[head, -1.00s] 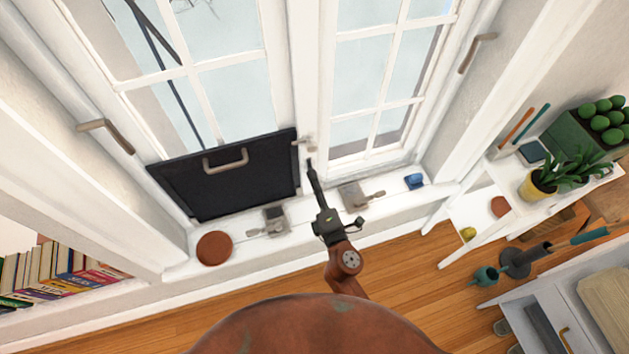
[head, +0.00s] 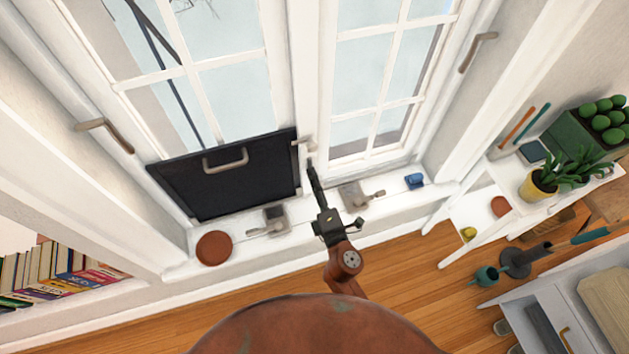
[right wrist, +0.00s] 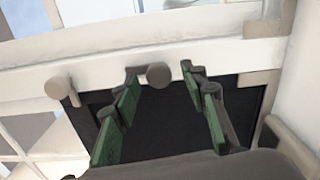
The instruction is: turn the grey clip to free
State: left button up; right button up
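The grey clip (head: 303,142) is small and sits on the white window frame at the upper right edge of a black panel (head: 180,184) with a handle. In the right wrist view a round grey knob (right wrist: 160,75) shows between my fingertips. A second grey knob (right wrist: 60,88) stands to its left at the panel's edge; I cannot tell how each belongs to the clip. My right gripper (head: 311,165) is just below the clip. In the wrist view its green-padded fingers (right wrist: 160,88) are apart, one on each side of the knob, with no clear contact. My left gripper is out of view.
Two grey metal blocks with levers (head: 275,219) (head: 353,196), a brown disc (head: 214,248) and a blue item (head: 414,181) sit on the white sill. Books (head: 60,270) stand at left. A white shelf with a plant (head: 545,180) stands at right.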

jog(key=v, duration=1.2)
dwell(0.3)
dwell(0.3)
